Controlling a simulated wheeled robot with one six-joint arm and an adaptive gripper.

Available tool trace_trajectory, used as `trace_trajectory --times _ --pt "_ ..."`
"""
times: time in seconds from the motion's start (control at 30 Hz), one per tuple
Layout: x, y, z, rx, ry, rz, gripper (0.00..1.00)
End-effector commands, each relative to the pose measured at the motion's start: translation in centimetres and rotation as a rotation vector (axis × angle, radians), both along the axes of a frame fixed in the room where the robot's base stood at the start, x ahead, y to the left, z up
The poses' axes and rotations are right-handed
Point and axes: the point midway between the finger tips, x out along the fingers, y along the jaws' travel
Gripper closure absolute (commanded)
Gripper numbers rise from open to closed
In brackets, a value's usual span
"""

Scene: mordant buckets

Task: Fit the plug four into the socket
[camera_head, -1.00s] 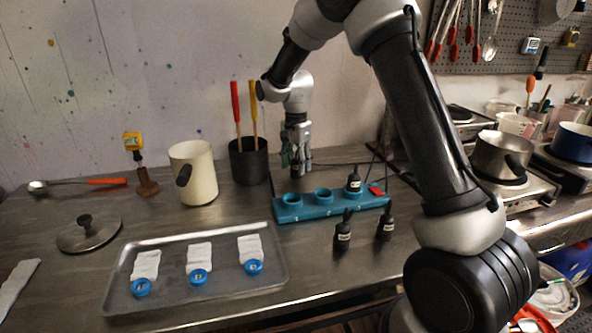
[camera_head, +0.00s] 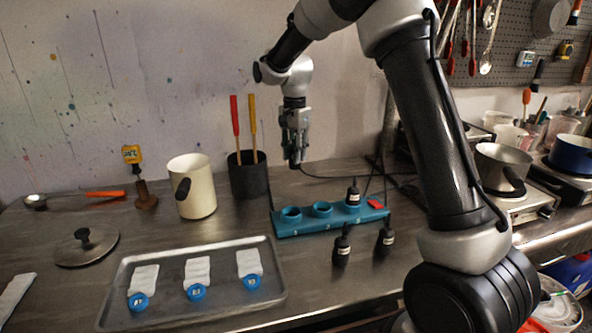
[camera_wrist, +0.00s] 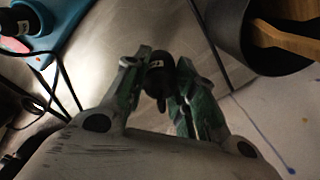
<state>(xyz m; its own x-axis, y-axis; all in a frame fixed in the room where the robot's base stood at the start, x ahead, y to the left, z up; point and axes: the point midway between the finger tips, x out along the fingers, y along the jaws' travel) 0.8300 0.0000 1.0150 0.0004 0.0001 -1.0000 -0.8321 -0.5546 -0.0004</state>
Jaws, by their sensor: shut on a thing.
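My gripper (camera_head: 294,163) is above and behind the left end of a teal socket strip (camera_head: 300,230). In the wrist view its fingers (camera_wrist: 160,80) are shut on a small black plug (camera_wrist: 157,72) with a pale label; the number is not readable. A black plug (camera_head: 353,196) stands in a socket further right. Two more labelled black plugs, one at left (camera_head: 341,250) and one at right (camera_head: 385,240), stand on the table in front.
A black holder (camera_head: 248,178) with red and yellow handles stands behind the strip, close to my gripper; it also shows in the wrist view (camera_wrist: 232,40). A cream jug (camera_head: 198,188) is left of it. A metal tray (camera_head: 170,313) lies front left. Cables run behind the strip.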

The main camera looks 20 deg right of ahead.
Motion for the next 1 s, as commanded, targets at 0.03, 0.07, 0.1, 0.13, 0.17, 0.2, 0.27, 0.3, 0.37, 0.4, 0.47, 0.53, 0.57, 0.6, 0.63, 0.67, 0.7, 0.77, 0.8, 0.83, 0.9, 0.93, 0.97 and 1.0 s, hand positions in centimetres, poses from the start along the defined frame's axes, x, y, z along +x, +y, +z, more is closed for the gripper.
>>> trace_trajectory --times 0.03,0.07,0.1,0.13,0.17,0.2,0.27,0.3,0.37,0.4,0.47,0.53,0.57,0.6,0.63,0.67,0.7,0.77,0.8,0.83,0.9,0.93,0.97,1.0 --pt "0.1 0.1 0.9 0.001 -0.003 0.001 0.98" --pt "0.1 0.1 1.5 0.001 -0.003 0.002 0.98" --pt "0.1 0.2 2.4 0.001 -0.004 0.004 0.98" --pt "0.0 0.3 3.1 0.001 -0.005 0.005 0.98" --pt "-0.1 0.3 3.9 0.001 -0.005 0.006 0.98" --pt "-0.7 0.3 5.0 0.002 -0.006 0.009 0.98" --pt "-2.1 0.2 6.4 0.001 -0.005 0.014 0.98" --pt "-3.3 0.0 7.0 0.001 -0.004 0.016 0.98" --pt "-5.4 -0.3 7.7 0.001 -0.003 0.019 0.98" --pt "-6.8 -0.5 8.0 0.001 -0.003 0.021 0.98" --pt "-9.2 -1.0 8.1 0.001 -0.003 0.022 0.98" --pt "-11.9 -1.6 7.8 0.000 -0.001 0.021 0.98" --pt "-13.0 -1.9 7.6 0.000 -0.002 0.020 0.98" --pt "-14.3 -2.2 7.1 0.000 -0.001 0.018 0.98" --pt "-15.0 -2.4 6.7 0.000 -0.001 0.016 0.98" --pt "-15.7 -2.6 6.4 -0.001 -0.001 0.014 0.98" --pt "-16.3 -2.8 5.9 0.000 -0.001 0.012 0.98" --pt "-16.9 -3.0 5.0 -0.001 -0.001 0.009 0.98" --pt "-17.1 -3.1 4.4 -0.001 0.001 0.008 0.98" --pt "-17.2 -3.1 3.8 -0.001 0.001 0.007 0.98" --pt "-17.2 -3.1 2.3 -0.001 0.002 0.003 0.98" --pt "-17.2 -3.1 1.7 -0.001 0.002 0.001 0.98" --pt "-17.2 -3.1 1.1 -0.001 0.002 0.001 0.98" --pt "-17.1 -3.1 0.3 -0.001 0.002 0.001 0.98"
